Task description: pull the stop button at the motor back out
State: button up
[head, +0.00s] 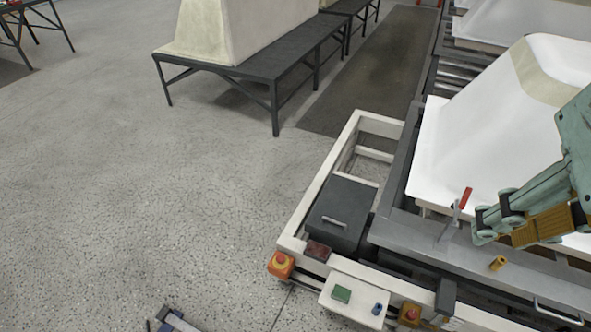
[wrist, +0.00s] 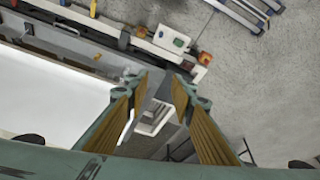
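Two orange-yellow boxes with red stop buttons sit along the near side of the machine frame. One stop button (head: 281,262) is at the frame's left corner, beside a dark red box; it also shows in the wrist view (wrist: 205,57). The other stop button (head: 411,313) is right of the white control panel; it shows small in the wrist view (wrist: 141,31). I cannot tell whether either is pressed in. My gripper (head: 489,226) is over the machine, above and right of both. In the wrist view its fingers (wrist: 168,84) are apart and touch no button.
A dark grey box with a handle (head: 341,211) sits in the frame. The white panel (head: 338,310) carries a green button and blue knob. A white tub shell (head: 490,130) lies behind. Left floor is open.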

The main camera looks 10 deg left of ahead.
jog(key=o, duration=0.5)
jog(key=shift+c, duration=0.2)
jog(key=w+a+f+g+p, duration=0.15)
jog(key=w+a, duration=0.25)
jog(key=w, duration=0.7)
jog(key=w+a+f+p, duration=0.1)
jog(key=w+a+f, duration=0.15)
jog(key=w, duration=0.85)
jog(key=w+a+f+m+p, duration=0.2)
jog(key=w+a+f, duration=1.1)
jog(key=w+f, duration=0.25)
jog(key=w+a+f+g+p, duration=0.1)
jog(key=a+f, duration=0.5)
jog(key=f, duration=0.6)
jog(key=w+a+f+g+p, duration=0.15)
jog(key=a+f, duration=0.45)
jog(key=f, duration=0.6)
jog(key=shift+m, duration=0.7)
jog(key=s+a+f, duration=0.2)
jog(key=f, duration=0.6)
jog(key=s+a+f+p, duration=0.1)
jog(key=s+f, duration=0.1)
jog(key=f, duration=0.7)
jog(key=s+a+f+p, duration=0.1)
jog(key=s+a+f, duration=0.1)
jog(key=f, duration=0.6)
jog(key=shift+s+a+f, duration=0.15)
jog(key=shift+s+a, duration=0.15)
jog(key=shift+a, duration=0.05)
